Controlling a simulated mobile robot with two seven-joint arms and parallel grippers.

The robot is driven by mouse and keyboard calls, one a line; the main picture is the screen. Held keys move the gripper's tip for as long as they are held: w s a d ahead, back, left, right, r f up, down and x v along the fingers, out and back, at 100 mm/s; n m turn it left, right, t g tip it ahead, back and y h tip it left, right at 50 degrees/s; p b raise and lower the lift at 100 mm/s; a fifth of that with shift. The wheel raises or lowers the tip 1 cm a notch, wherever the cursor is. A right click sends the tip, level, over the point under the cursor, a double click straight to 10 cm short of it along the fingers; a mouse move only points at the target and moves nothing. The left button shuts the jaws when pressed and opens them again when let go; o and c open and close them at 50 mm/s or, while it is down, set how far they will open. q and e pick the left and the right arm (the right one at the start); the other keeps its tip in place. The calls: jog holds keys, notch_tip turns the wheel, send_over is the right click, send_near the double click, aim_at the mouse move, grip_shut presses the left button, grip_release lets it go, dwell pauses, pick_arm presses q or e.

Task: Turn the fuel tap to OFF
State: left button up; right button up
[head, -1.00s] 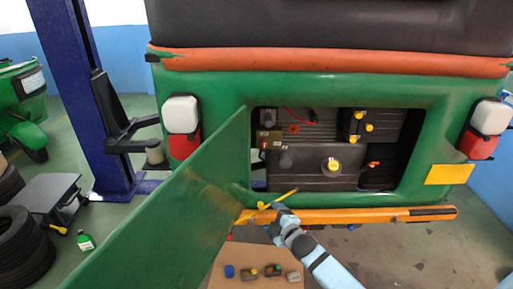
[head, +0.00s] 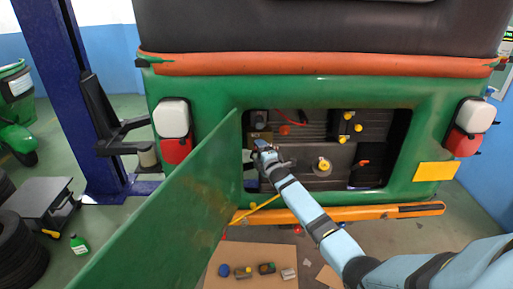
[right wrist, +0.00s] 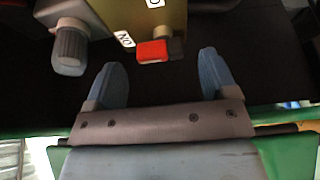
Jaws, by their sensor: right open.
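A brass-coloured block (right wrist: 140,18) with white labels, one reading ON, shows at the top of the right wrist view. A red lever tip (right wrist: 153,51) sticks out at its lower edge beside the ON label; it looks like the fuel tap. My right gripper (right wrist: 164,80) is open and empty, its two blue fingers below and either side of the red tip, apart from it. In the head view my right gripper (head: 264,152) reaches into the left part of the open engine bay and hides most of the block (head: 259,133). My left gripper is not in view.
A grey ribbed knob (right wrist: 70,47) stands left of the block in the wrist view. The green door (head: 170,215) hangs open left of the bay. An orange bumper (head: 340,213) runs below it. Yellow caps (head: 347,127) and a yellow-capped filler (head: 323,166) sit to the right.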

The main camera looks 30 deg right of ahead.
jog(key=shift+w+d, duration=0.15)
jog(key=shift+w, duration=0.65)
jog(key=shift+w+d, duration=0.1)
jog(key=shift+w, duration=0.65)
jog(key=c, duration=0.9)
jog(key=shift+c, duration=0.2)
